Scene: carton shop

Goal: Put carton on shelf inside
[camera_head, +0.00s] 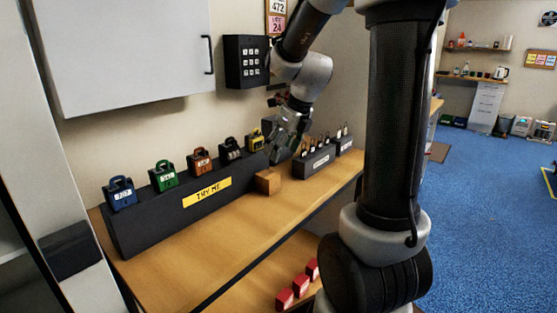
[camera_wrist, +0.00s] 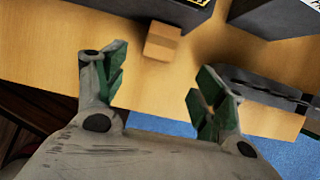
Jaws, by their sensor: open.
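A small brown carton (camera_head: 267,181) sits upright on the wooden bench top, at the right end of the black lock display. It also shows in the wrist view (camera_wrist: 162,42), ahead of the fingers and apart from them. My gripper (camera_head: 283,150) is above the carton in the head view. In the wrist view its two green-padded fingers (camera_wrist: 160,90) are spread wide with nothing between them. A lower wooden shelf (camera_head: 262,282) under the bench top is partly in view. Which shelf the task means cannot be told.
The black display (camera_head: 150,222) with several coloured padlocks runs along the back of the bench. Dark boxes (camera_head: 313,163) with upright items stand to the right of the carton. Red blocks (camera_head: 300,284) lie on the lower shelf. A grey cabinet (camera_head: 130,55) hangs above.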

